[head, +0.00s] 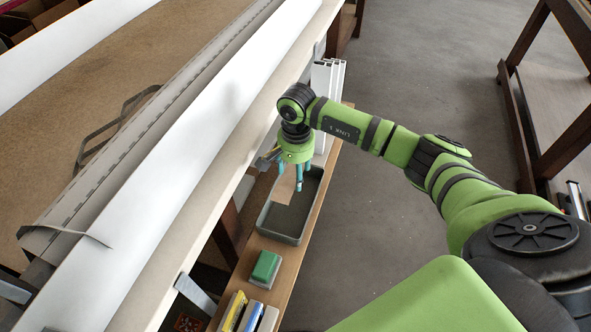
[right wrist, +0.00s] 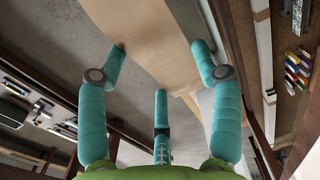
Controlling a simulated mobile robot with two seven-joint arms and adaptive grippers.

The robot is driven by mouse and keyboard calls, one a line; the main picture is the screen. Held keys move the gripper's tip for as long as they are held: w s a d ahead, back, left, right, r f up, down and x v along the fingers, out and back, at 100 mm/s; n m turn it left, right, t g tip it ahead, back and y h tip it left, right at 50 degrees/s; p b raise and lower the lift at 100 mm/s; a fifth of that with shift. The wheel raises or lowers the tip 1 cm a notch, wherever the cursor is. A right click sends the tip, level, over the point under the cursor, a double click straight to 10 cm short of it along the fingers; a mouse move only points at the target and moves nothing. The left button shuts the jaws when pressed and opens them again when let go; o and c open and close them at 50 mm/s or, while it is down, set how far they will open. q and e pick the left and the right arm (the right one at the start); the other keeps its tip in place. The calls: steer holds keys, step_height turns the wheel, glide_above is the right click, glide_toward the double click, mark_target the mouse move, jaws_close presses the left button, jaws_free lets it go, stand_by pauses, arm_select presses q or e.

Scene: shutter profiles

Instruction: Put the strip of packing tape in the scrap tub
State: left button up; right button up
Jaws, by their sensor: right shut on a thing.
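My right gripper (head: 298,181) is over the grey scrap tub (head: 281,238), at the tub's far end, with its fingers pointing down. It is shut on a tan strip of packing tape (head: 284,191), which hangs beside the fingers over the tub opening. In the right wrist view the strip (right wrist: 150,40) runs as a broad tan band between the teal fingers (right wrist: 160,70). The fingers partly hide the strip in the head view, and I cannot tell whether it touches the tub. My left gripper is not in view.
The tub stands on a narrow wooden shelf beside the long bench with white profiles (head: 190,130). A green-topped block (head: 265,267) and several coloured items (head: 240,315) lie nearer on the shelf. White profiles (head: 328,85) stand behind the tub. Grey floor is open to the right.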

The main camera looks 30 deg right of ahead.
steer(key=o, duration=0.8)
steer(key=shift+o, duration=0.2)
steer(key=shift+r, duration=0.15)
step_height(320, 180, up, 12)
steer(key=shift+d, duration=0.1)
stand_by(0.6)
